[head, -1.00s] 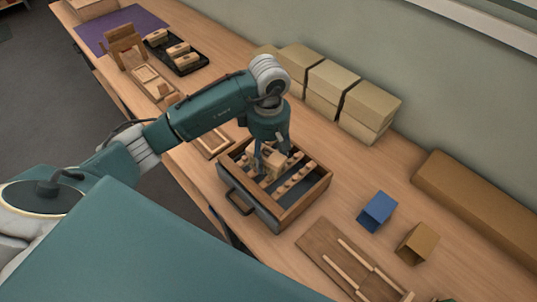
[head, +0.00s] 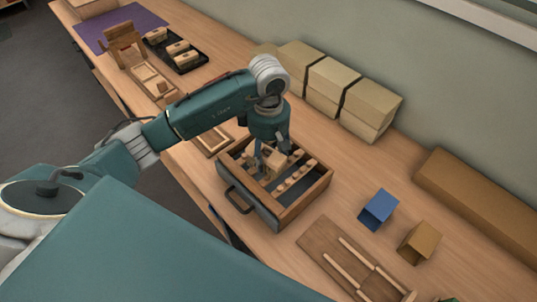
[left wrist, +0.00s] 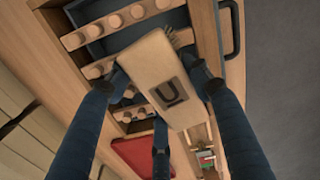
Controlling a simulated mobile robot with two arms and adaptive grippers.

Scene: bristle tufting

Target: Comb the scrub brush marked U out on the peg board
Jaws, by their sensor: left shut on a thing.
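The scrub brush marked U (left wrist: 160,75) is a pale wooden block with a dark U label on its upper face and dark bristles showing at one end. My left gripper (head: 268,156) is shut on it, with fingers on both sides in the left wrist view (left wrist: 157,85). The brush is over the peg board (head: 294,178), a wooden-framed box with rows of round pegs on rails. The rails also show in the left wrist view (left wrist: 118,20). Whether the bristles touch the pegs is hidden. My right gripper is not in view.
A black tray (head: 196,66) with several brushes stands at the back left beside a purple mat (head: 120,28). Pale boxes (head: 330,85) line the wall. A blue box (head: 378,209), a brown box (head: 419,243) and a board with sticks (head: 325,250) are at the right.

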